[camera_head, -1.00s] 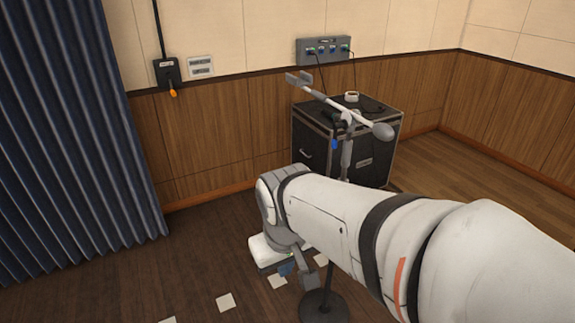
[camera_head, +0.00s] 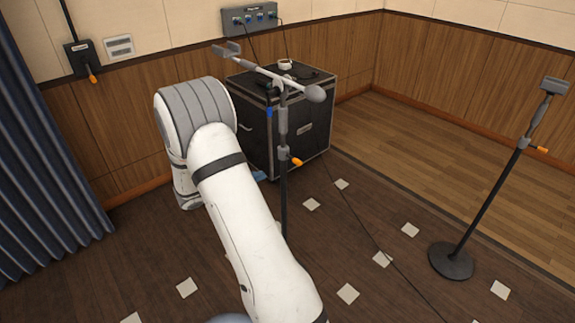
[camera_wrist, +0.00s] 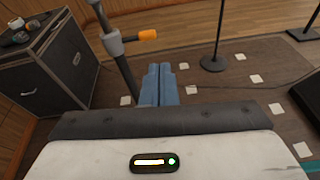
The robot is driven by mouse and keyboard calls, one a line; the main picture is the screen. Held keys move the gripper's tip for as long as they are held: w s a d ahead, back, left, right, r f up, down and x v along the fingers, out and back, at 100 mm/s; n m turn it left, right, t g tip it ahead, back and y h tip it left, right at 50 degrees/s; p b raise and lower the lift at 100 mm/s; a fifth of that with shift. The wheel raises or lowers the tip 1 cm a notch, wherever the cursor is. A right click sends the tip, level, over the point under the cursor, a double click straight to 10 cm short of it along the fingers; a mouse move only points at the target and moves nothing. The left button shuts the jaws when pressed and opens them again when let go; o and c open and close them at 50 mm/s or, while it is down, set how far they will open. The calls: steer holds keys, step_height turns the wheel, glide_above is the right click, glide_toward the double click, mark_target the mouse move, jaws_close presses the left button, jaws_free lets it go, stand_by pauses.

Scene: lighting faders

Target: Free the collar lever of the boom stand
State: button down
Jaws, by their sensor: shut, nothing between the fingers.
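The boom stand (camera_head: 284,205) stands upright in front of the black case, with a boom and a grey microphone on top. Its collar (camera_wrist: 114,44) is grey, and an orange collar lever (camera_wrist: 148,35) sticks out to the right. The lever (camera_head: 296,161) also shows in the head view. My gripper (camera_wrist: 160,68) has blue fingers, shut together and empty. In the wrist view they lie below the lever and right of the pole, apart from the lever. In the head view only a bit of blue (camera_head: 259,176) shows beside the pole; my arm hides the rest.
A second stand (camera_head: 490,205) with a round base and an orange lever stands at right. The black case (camera_head: 305,135) is behind the boom stand. A cable crosses the floor. A wall panel (camera_head: 249,19) hangs above the case. Open floor lies between the stands.

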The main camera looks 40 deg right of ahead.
mark_target(295, 163)
steer(key=shift+w+d+f+n+t+h, duration=0.15)
steer(key=shift+w+f+n+t+h, duration=0.25)
steer(key=shift+w+f+n+t, duration=0.35)
steer(key=shift+w, duration=0.1)
steer(key=p+x, duration=0.2)
steer(key=x, duration=1.2)
steer(key=shift+f, duration=0.1)
steer(key=shift+d, duration=0.15)
